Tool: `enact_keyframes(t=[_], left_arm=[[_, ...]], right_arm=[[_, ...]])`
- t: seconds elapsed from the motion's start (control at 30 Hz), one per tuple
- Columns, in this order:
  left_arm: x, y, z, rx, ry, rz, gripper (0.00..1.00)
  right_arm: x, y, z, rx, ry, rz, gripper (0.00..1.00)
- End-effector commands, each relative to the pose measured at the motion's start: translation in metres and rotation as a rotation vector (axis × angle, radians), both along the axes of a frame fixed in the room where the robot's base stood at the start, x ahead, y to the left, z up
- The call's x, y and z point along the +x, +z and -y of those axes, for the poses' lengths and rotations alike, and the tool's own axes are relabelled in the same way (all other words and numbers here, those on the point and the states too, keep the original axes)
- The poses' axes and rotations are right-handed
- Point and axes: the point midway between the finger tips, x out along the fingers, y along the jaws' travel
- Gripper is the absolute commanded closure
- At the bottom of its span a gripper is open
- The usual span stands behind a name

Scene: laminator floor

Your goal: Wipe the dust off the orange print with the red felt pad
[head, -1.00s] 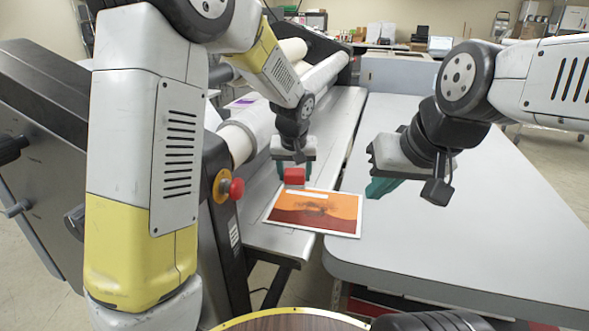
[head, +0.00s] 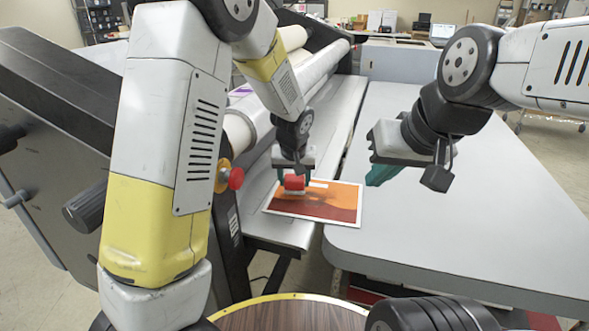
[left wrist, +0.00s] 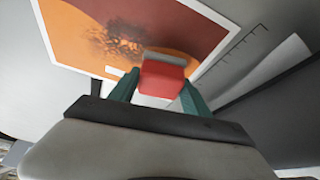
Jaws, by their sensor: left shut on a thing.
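The orange print (head: 342,194) lies flat at the near end of the laminator's grey bed. It has an orange upper part, a dark red lower part and a white border. My left gripper (head: 294,177) is shut on the red felt pad (head: 294,183), over the print's left part; contact is unclear. In the left wrist view the pad (left wrist: 162,78) sits between the teal fingers with a grey face. A dark dust patch (left wrist: 125,42) shows there on the print (left wrist: 75,30). My right gripper (head: 381,174) hangs above the table, its finger gap unclear.
The grey table (head: 450,220) to the right is largely clear. The laminator's white rollers (head: 285,92) lie behind the print, and a red stop button (head: 235,178) sticks out left of it. A round wooden top (head: 285,315) stands in front.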

Motion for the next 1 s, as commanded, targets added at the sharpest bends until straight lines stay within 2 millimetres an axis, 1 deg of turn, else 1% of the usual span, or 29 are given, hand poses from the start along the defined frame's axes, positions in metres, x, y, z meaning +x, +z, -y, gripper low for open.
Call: enact_keyframes(t=[0.47, 1.0], left_arm=[[0.000, 0.000, 0.000, 0.000, -0.001, 0.000, 0.77], [0.000, -0.011, 0.000, 0.000, -0.001, 0.000, 0.77]], right_arm=[[0.000, 0.000, 0.000, 0.000, 0.000, 0.000, 1.00], [0.000, 0.000, 0.000, 0.000, 0.000, 0.000, 1.00]])
